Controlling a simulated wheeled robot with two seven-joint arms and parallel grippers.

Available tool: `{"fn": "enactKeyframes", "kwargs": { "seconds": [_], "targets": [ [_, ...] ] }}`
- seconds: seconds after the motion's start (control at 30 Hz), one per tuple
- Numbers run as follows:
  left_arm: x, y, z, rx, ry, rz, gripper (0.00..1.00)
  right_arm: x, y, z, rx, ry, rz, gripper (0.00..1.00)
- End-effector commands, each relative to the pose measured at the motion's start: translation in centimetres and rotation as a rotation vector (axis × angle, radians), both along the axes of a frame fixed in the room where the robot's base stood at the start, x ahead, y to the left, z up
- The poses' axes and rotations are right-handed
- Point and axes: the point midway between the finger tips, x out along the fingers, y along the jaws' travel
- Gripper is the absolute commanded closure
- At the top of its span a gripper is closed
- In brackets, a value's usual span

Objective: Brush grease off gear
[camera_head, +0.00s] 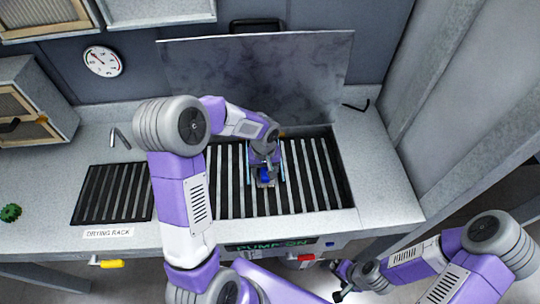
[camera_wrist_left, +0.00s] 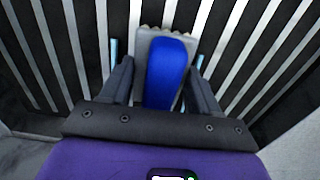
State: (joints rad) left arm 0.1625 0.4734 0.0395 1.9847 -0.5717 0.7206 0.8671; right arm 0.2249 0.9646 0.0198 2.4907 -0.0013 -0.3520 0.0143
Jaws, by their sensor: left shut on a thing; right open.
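A small green toothed piece (camera_head: 10,213), which looks like the gear, lies on the counter at the far left. My left gripper (camera_head: 265,178) points down over the slatted basin (camera_head: 225,190). It is shut on a blue-handled tool (camera_head: 264,174), likely the brush. In the left wrist view the blue handle (camera_wrist_left: 166,75) sits between the fingers of my left gripper (camera_wrist_left: 157,68), with a grey, jagged-edged part behind it. Whether the tool touches the slats I cannot tell. My right gripper (camera_head: 345,285) is open and empty at the lower right, below the counter front.
A drying rack (camera_head: 112,195) is left of the basin, beside a tap (camera_head: 121,138). A grey lid (camera_head: 260,75) stands raised behind the basin. The front panel (camera_head: 270,245) reads "PUMP ON", above a red control (camera_head: 306,258).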

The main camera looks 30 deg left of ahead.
Motion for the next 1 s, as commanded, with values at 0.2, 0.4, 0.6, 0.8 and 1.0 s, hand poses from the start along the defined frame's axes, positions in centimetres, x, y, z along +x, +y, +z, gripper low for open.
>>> {"fn": "enactKeyframes", "kwargs": {
  "seconds": [0.2,0.4,0.6,0.8,1.0],
  "targets": [
    [-0.1,1.2,0.0,0.000,0.001,-0.009,0.67,0.0,0.0,0.2,0.000,0.000,0.000,0.08],
    [0.1,-0.3,-0.1,0.000,0.000,-0.004,0.67,0.0,0.0,-0.5,0.000,0.000,0.000,0.08],
    [0.1,-1.6,-0.1,0.000,0.001,0.002,0.67,0.0,0.0,-1.0,0.000,0.000,0.000,0.08],
    [0.2,-1.7,3.0,-0.001,-0.003,0.004,0.67,0.0,0.0,0.5,0.000,0.000,0.000,0.08],
    [0.2,-1.8,4.6,-0.001,-0.001,0.003,0.67,0.0,0.0,1.9,0.000,0.000,0.000,0.08]
  ]
}}
